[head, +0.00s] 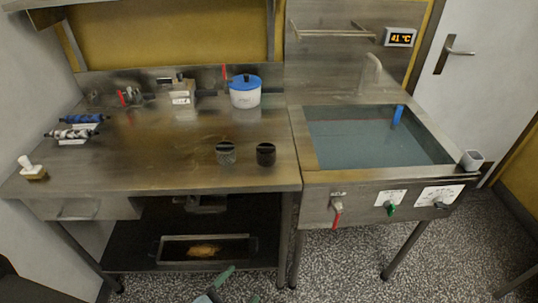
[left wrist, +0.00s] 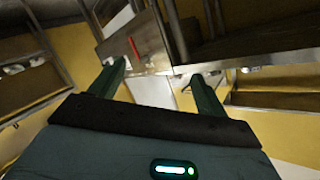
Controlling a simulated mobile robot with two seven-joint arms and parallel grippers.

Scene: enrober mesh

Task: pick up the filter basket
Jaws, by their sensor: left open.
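Two small dark round vessels stand side by side near the front right of the steel table. The left one (head: 225,152) looks like mesh and may be the filter basket. The right one (head: 265,154) looks solid and darker; I cannot tell for certain which is the basket. My left gripper (head: 240,284) is at the bottom edge of the head view, in front of and below the table. It is open and empty, well apart from both vessels. Its two green fingers also show spread in the left wrist view (left wrist: 158,72). My right gripper is not in view.
A water-filled sink (head: 375,135) adjoins the table (head: 150,165) on the right, with valves on its front. A white pot with a blue lid (head: 245,92) stands behind the vessels. A tray (head: 205,248) lies on the lower shelf. The table's middle is clear.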

